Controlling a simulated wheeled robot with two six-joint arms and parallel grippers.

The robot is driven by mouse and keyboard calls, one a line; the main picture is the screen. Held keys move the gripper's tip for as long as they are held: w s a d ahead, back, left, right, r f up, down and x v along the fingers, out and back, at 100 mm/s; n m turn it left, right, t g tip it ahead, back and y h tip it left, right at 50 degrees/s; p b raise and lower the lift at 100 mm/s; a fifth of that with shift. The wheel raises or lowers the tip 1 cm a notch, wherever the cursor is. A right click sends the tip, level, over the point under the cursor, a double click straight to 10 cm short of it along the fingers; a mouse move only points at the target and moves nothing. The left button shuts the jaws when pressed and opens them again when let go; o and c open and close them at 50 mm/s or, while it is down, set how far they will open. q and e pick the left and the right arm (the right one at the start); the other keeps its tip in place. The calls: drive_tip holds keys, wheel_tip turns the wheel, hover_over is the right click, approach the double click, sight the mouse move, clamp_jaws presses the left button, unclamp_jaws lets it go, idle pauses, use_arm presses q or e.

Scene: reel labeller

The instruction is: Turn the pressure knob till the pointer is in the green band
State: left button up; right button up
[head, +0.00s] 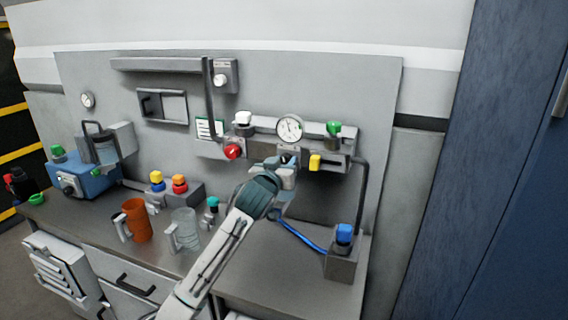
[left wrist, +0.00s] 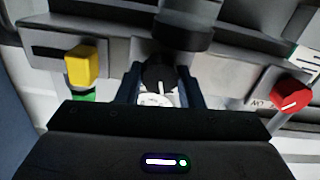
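The black pressure knob (left wrist: 159,76) with a white mark sits between the two fingers of my left gripper (left wrist: 160,88) in the left wrist view. The fingers flank it closely; whether they press on it I cannot tell. In the head view my left gripper (head: 288,163) is at the panel, just below the round white gauge (head: 290,128), and covers most of the knob. The gauge's pointer and green band are too small to read. Part of a white dial (left wrist: 156,101) shows below the knob in the left wrist view. My right gripper is in neither view.
A red knob (head: 232,152) is left of my left gripper and a yellow block (head: 315,162) is right of it. A blue hose (head: 300,236) runs to a blue-capped box (head: 341,263). An orange mug (head: 137,220) and a clear jug (head: 186,230) stand on the bench.

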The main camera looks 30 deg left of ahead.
use_arm(q)
drive_tip(key=shift+r, duration=0.1)
drive_tip(key=m+p, duration=0.2)
drive_tip(key=m, duration=0.2)
drive_tip(key=shift+r+p, duration=0.1)
drive_tip(key=shift+p, duration=0.3)
drive_tip(key=m+p, duration=0.1)
drive_tip(key=m, duration=0.1)
drive_tip(key=shift+m+p, duration=0.3)
drive_tip(key=shift+p, duration=0.05)
drive_tip(key=m+p, duration=0.2)
drive_tip(key=m, duration=0.1)
drive_tip(key=shift+m+p, duration=0.75)
drive_tip(key=shift+m, duration=0.65)
drive_tip(key=shift+f, duration=0.2)
drive_tip(key=o, duration=1)
